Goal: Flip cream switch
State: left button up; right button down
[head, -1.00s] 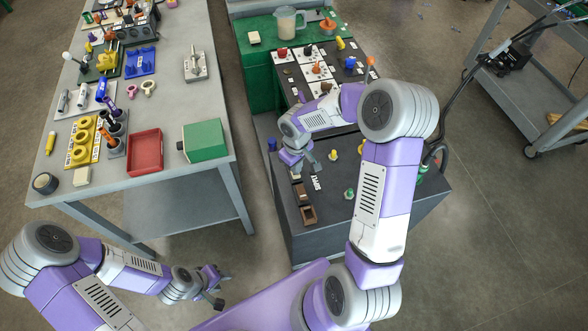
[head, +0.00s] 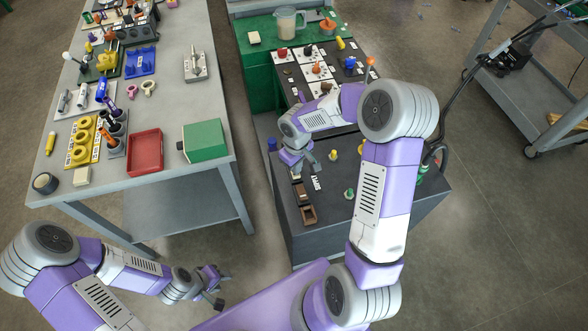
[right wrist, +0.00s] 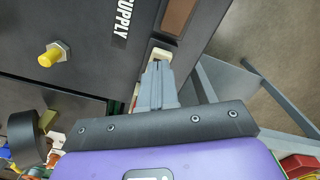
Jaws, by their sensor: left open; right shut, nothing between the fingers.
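The cream switch (right wrist: 161,54) shows in the right wrist view as a small pale piece in a dark frame, right at my fingertips. My right gripper (right wrist: 158,68) is shut and empty, its tips at or very close to the switch; I cannot tell whether they touch. The fingers hide part of the switch. In the head view my right gripper (head: 297,173) is low over the left edge of the dark cart top (head: 335,205), and the cream switch cannot be made out there. My left gripper (head: 213,287) is open and empty over the floor.
A brown switch (right wrist: 178,16) sits in line with the cream one, beside the SUPPLY label (right wrist: 122,22). A yellow knob (right wrist: 52,55) stands on the same panel. A green knob (head: 349,193) is on the cart top. The grey table (head: 200,95) at left holds a red tray (head: 145,152).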

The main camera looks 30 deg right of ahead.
jog(key=shift+f+b, duration=0.95)
jog(key=shift+f, duration=0.1)
dwell(0.7)
jog(key=shift+r+p, duration=0.45)
jog(key=shift+r, duration=0.05)
jog(key=shift+r+p, duration=2.3)
jog(key=shift+r, duration=0.8)
jog(key=shift+s+f, duration=0.1)
jog(key=shift+f, duration=0.05)
